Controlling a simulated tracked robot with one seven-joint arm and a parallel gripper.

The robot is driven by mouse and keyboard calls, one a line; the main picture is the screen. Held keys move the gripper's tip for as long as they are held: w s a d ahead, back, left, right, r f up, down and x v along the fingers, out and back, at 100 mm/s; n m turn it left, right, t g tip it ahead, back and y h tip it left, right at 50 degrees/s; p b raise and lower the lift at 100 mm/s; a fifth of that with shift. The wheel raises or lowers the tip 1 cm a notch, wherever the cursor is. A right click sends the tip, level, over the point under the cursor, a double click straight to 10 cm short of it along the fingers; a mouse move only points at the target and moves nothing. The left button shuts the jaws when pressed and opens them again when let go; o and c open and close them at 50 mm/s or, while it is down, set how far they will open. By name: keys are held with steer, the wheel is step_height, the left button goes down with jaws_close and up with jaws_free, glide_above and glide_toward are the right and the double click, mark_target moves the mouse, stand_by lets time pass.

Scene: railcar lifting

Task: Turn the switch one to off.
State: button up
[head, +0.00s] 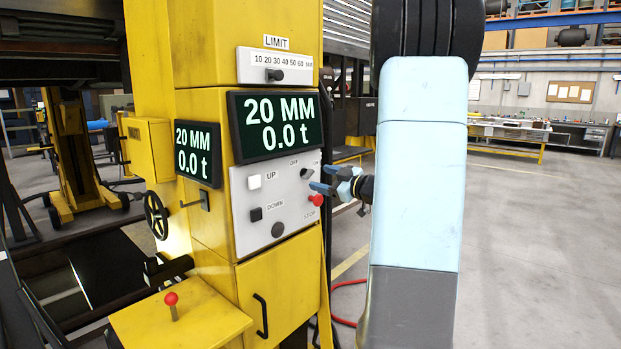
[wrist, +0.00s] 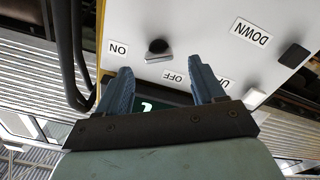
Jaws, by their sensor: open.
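The switch (wrist: 157,46) is a small dark knob on the white control panel (head: 262,198). In the wrist view an ON label (wrist: 118,48) is to its left and an OFF label (wrist: 173,76) is below and to its right. A pale bar shows at the knob's lower edge; its exact setting is unclear. In the head view the switch (head: 307,172) is at the panel's upper right. My gripper (head: 321,178) has two blue fingers, open and empty, close to the switch. In the wrist view my gripper (wrist: 159,66) has its fingertips on either side below the knob, apart from it.
The panel also has a white UP button (head: 254,181), a black DOWN button (head: 256,214) and a red STOP button (head: 317,200) just below my fingers. Two displays (head: 276,124) read 20 MM and 0.0 t. A LIMIT slider (head: 275,74) is above. Open floor lies right.

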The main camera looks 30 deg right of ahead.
mark_target(312, 175)
steer(key=shift+x, duration=2.25)
steer(key=shift+c, duration=0.4)
